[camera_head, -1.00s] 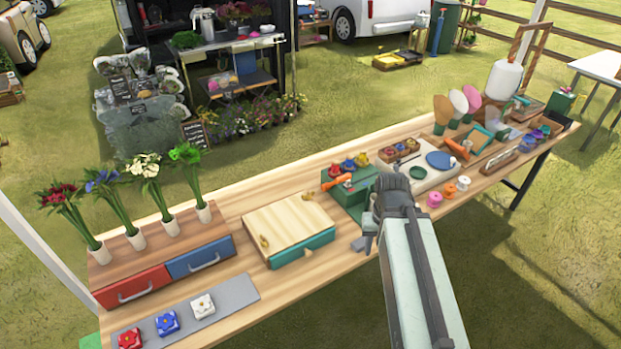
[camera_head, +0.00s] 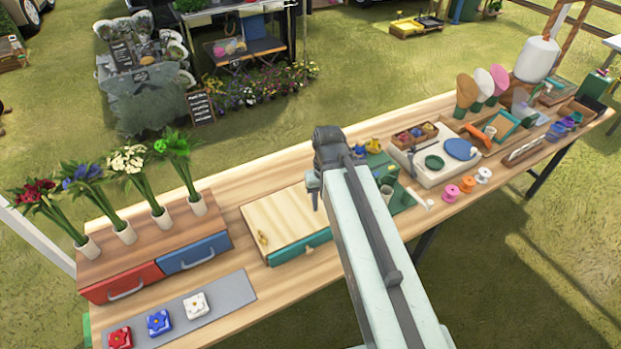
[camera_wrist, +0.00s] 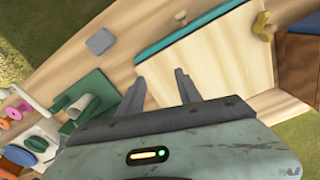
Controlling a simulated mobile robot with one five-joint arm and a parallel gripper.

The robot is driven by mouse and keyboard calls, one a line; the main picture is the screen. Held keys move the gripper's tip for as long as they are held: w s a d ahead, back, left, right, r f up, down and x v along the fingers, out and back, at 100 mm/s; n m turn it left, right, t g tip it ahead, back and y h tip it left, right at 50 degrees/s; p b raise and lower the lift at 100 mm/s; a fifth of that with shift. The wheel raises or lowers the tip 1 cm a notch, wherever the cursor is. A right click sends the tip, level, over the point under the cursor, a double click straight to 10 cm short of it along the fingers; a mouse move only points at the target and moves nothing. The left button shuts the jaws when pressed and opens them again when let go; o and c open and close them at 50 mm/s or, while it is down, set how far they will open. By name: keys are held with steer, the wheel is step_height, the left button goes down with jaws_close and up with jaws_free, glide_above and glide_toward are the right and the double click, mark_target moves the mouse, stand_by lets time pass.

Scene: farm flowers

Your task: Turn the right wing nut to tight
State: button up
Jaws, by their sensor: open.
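The flower press (camera_head: 283,222) is a pale wooden board over a teal base. Its left brass wing nut (camera_head: 262,240) shows at the board's front-left corner and in the wrist view (camera_wrist: 262,27). The right wing nut shows in neither current view; my arm and gripper cover the board's back-right corner in the head view. My gripper (camera_head: 314,198) is over the right end of the press, fingers down. In the wrist view my gripper (camera_wrist: 160,76) is open, its two fingers apart with nothing seen between them.
Left of the press is a drawer unit (camera_head: 160,268) with flower vases. A grey mat (camera_head: 236,290) with flower blocks lies in front. Right of the press are a green stand (camera_head: 403,198), a pale board (camera_head: 432,178) and several spools (camera_head: 467,184).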

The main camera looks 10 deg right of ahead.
steer(key=w+n, duration=0.4)
steer(key=n, duration=0.2)
steer(key=w+r+n+p, duration=0.1)
steer(key=w+n, duration=0.4)
steer(key=n, duration=0.2)
steer(key=w+r+n+p, duration=0.1)
steer(key=w+n, duration=0.4)
steer(key=n, duration=0.2)
steer(key=shift+w+a, duration=0.1)
steer(key=shift+a, duration=0.25)
steer(key=shift+n, duration=0.7)
step_height(320, 180, down, 8)
steer(key=b, duration=0.8)
steer(key=shift+w, duration=0.15)
steer(key=shift+r, duration=0.1)
